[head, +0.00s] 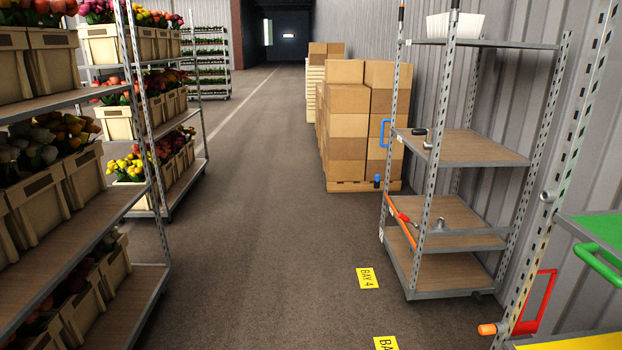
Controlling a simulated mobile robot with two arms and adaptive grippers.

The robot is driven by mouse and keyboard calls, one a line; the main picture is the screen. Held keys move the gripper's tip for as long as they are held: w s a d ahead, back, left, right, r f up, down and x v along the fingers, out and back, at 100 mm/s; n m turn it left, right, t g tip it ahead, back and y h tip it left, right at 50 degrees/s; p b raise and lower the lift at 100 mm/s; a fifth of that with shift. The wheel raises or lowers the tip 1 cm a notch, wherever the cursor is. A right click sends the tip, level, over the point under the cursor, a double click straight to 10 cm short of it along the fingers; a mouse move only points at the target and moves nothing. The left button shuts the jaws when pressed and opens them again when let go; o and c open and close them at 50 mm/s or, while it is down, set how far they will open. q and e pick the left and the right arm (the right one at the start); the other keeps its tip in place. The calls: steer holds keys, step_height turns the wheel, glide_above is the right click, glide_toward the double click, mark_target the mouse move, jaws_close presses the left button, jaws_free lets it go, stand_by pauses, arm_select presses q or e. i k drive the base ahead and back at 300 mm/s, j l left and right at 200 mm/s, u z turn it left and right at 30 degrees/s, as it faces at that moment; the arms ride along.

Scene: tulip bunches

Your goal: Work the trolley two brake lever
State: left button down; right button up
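Neither of my grippers is in view. No trolley in the head view carries a readable number, so I cannot tell which is trolley two. A grey metal trolley (470,242) with wooden shelves stands at right behind a yellow BAY 4 floor mark (367,278). It has a blue handle (384,133), an orange bar (402,222) with a red end low on its left side, and a small blue knob (377,180). A nearer trolley at the right edge has a green handle (600,265), a red handle (543,300) and an orange-tipped lever (489,329). Which part is a brake lever is unclear.
Trolleys with tulip crates (110,122) line the left side. Stacked cardboard boxes (347,125) stand on a pallet beyond the grey trolley, along the corrugated wall. A white bin (455,25) sits on its top shelf. The aisle floor (255,190) between is clear.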

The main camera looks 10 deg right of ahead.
mark_target(403, 216)
steer(key=i+z, duration=0.2)
steer(key=i, duration=0.35)
steer(key=i+z, duration=0.2)
steer(key=i, duration=0.35)
steer(key=i+j+z, duration=0.2)
steer(key=i, duration=0.35)
steer(key=i+j+z, duration=0.2)
steer(key=i, duration=0.35)
steer(key=l, duration=0.1)
